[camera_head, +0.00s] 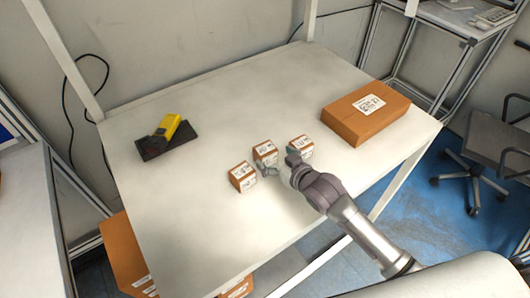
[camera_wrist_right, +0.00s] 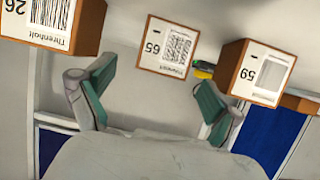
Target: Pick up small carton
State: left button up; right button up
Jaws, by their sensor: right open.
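Three small brown cartons with white labels stand on the white table: the left one (camera_head: 242,176), the middle one (camera_head: 265,153) and the right one (camera_head: 301,146). My right gripper (camera_head: 277,169) is at the near side of this group, open and empty. In the right wrist view its green-padded fingers (camera_wrist_right: 155,80) are spread apart. The carton labelled 65 (camera_wrist_right: 167,46) lies ahead, between the fingertip directions. The carton labelled 59 (camera_wrist_right: 262,73) is beyond the right finger, and the one labelled 26 (camera_wrist_right: 88,28) is at the upper left. My left gripper is not in view.
A large brown box (camera_head: 366,112) with a label lies on the table's right side. A yellow scanner (camera_head: 168,127) rests on a black base (camera_head: 163,142) at the left. The table's front left area (camera_head: 190,230) is clear. A dark chair (camera_head: 497,140) stands at the right.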

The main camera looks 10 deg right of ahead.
aim_at(270, 155)
jog(key=shift+w+a, duration=0.15)
jog(key=shift+w, duration=0.2)
jog(key=shift+p+x, duration=0.95)
jog(key=shift+x, duration=1.4)
jog(key=shift+s+a+f, duration=0.1)
jog(key=shift+f, duration=0.05)
jog(key=shift+c, duration=0.2)
jog(key=c, duration=1.3)
